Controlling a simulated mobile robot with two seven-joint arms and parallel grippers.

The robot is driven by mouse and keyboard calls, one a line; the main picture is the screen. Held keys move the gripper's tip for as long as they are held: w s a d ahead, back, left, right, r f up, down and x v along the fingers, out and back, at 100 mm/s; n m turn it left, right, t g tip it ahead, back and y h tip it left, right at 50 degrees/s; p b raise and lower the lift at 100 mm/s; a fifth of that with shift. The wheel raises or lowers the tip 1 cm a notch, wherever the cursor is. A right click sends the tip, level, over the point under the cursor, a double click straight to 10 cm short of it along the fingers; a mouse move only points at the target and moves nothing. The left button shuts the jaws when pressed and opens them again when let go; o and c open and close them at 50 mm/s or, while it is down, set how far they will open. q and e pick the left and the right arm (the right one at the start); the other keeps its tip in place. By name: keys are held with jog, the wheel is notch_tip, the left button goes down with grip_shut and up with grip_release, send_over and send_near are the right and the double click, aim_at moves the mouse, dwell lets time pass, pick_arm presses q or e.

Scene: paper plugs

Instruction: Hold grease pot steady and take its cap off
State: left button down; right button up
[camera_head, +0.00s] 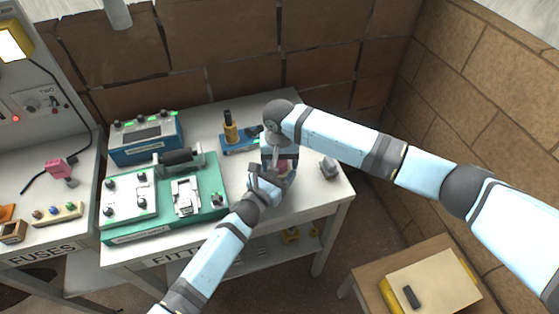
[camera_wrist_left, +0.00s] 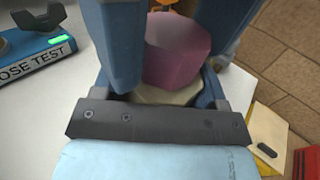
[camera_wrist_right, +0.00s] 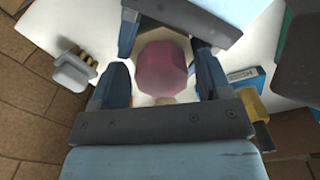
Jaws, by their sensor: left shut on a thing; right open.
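The grease pot with a pink faceted cap (camera_wrist_right: 162,67) stands on the fittings table (camera_head: 315,193); in the head view the cap (camera_head: 284,168) is mostly covered by my grippers. The cap also shows in the left wrist view (camera_wrist_left: 177,52), with a pale cream part (camera_wrist_left: 165,97) of the pot beside it. My left gripper (camera_head: 268,178) is shut on the pot from the front left. My right gripper (camera_wrist_right: 160,78) points down from above, open, with its fingers on either side of the cap and visible gaps. Finger contact on the pot is partly hidden.
A blue hose test stand (camera_head: 238,142) with a yellow and black cylinder (camera_head: 230,128) is just behind left. A small grey object (camera_head: 328,168) stands close on the right. A green fixture board (camera_head: 165,205) and blue box (camera_head: 146,138) fill the table's left. A wooden stool (camera_head: 420,275) stands front right.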

notch_tip(320, 180, up, 4)
jog(key=shift+a+r, duration=0.1)
jog(key=shift+r, duration=0.1)
pick_arm(q)
jog(key=shift+c, duration=0.4)
grip_release()
jog(key=shift+s, duration=0.1)
